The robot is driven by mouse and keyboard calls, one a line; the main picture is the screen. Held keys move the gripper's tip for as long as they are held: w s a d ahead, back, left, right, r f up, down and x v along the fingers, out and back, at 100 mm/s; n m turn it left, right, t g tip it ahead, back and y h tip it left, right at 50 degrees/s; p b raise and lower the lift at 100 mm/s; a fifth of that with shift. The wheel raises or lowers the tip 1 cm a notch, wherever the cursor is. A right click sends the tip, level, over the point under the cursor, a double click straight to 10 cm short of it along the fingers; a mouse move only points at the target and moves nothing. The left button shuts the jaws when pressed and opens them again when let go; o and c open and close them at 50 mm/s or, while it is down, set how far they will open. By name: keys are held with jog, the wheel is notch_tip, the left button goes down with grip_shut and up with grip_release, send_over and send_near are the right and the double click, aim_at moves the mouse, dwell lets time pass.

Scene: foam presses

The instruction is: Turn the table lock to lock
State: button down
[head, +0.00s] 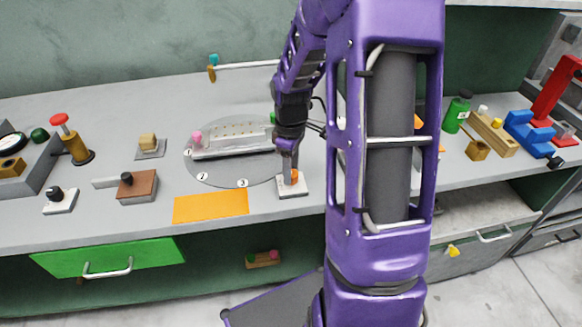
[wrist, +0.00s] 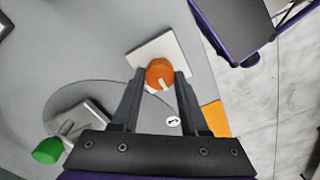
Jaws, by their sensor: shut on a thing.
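The table lock is an orange round knob (head: 294,177) on a white square plate (head: 291,191), at the front edge of the round turntable (head: 225,178). In the wrist view the knob (wrist: 159,77) shows a short white pointer line on its top, towards the lower right side. The white plate (wrist: 170,46) lies beneath it. My gripper (wrist: 160,75) is shut on the knob, one finger on each side. In the head view my gripper (head: 291,172) reaches down onto the knob from above, and its fingers partly cover it.
An orange mat (head: 210,206) lies left of the lock. The turntable carries a pale fixture (head: 232,139) with pink and green knobs. A brown block with a black knob (head: 137,187) stands further left. A green drawer (head: 110,256) is below the bench edge.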

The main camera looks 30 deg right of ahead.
jog(key=shift+r, duration=0.1)
dwell(0.3)
jog(key=shift+c, duration=2.1)
grip_release()
notch_tip(320, 180, up, 17)
jog(key=shift+r+p, duration=0.15)
jog(key=shift+p, duration=0.3)
